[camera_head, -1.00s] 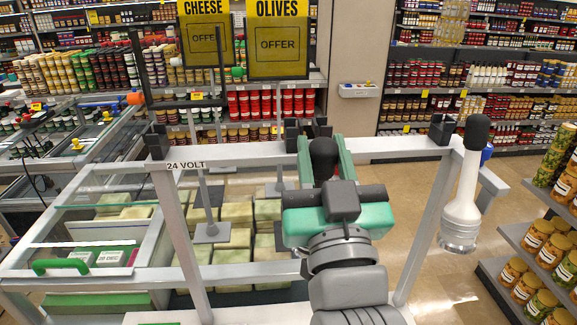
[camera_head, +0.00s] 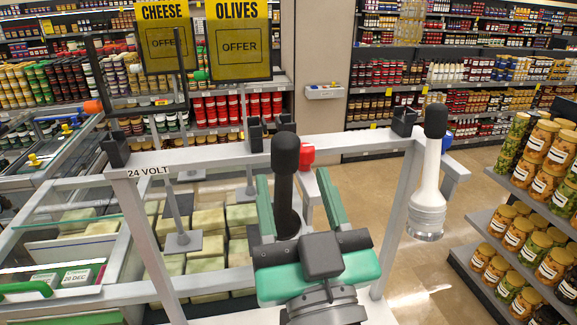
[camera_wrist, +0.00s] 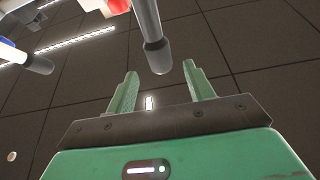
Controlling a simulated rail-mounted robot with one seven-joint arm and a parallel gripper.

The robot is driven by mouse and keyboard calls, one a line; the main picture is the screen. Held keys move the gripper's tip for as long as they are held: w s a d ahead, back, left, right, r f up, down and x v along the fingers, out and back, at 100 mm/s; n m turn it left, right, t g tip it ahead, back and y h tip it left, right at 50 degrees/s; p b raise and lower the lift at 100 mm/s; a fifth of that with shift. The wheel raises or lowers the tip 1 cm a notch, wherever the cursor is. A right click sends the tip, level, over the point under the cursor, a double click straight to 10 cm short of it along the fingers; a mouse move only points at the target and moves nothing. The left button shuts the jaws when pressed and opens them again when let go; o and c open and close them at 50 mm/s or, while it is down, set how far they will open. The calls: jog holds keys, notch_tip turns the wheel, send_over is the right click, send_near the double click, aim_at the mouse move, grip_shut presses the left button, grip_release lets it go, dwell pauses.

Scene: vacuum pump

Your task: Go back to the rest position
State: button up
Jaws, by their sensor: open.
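My gripper (camera_head: 294,178) has two green fingers spread apart and nothing between them in the wrist view (camera_wrist: 157,82). A dark pump handle with a rounded black knob (camera_head: 285,155) stands upright at the frame's rail. In the head view it shows between the fingers; in the wrist view a dark rod with a rounded end (camera_wrist: 157,55) lies beyond the fingertips, apart from them. A white pump (camera_head: 430,180) with a black knob and clear base is at the rail's right end. Whether the left black knob in the wrist view is this one, I cannot tell.
The grey metal rail (camera_head: 215,152) crosses in front of me. A red part (camera_head: 307,153) is beside the dark handle. A glass-sided case (camera_head: 80,235) stands left, and jar shelves (camera_head: 515,225) stand right. Floor between case and shelves is clear.

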jog(key=shift+v, duration=0.9)
jog(key=s+a+r+m+t+h, duration=0.1)
jog(key=s+r+m+t+h, duration=0.15)
jog(key=s+r+h, duration=0.4)
notch_tip(320, 180, up, 17)
jog(key=s+y+p, duration=0.1)
jog(key=p, duration=1.5)
notch_tip(320, 180, down, 7)
jog(key=b, duration=0.7)
jog(key=shift+s+d, duration=0.15)
jog(key=shift+d, duration=0.05)
jog(key=shift+f, duration=0.15)
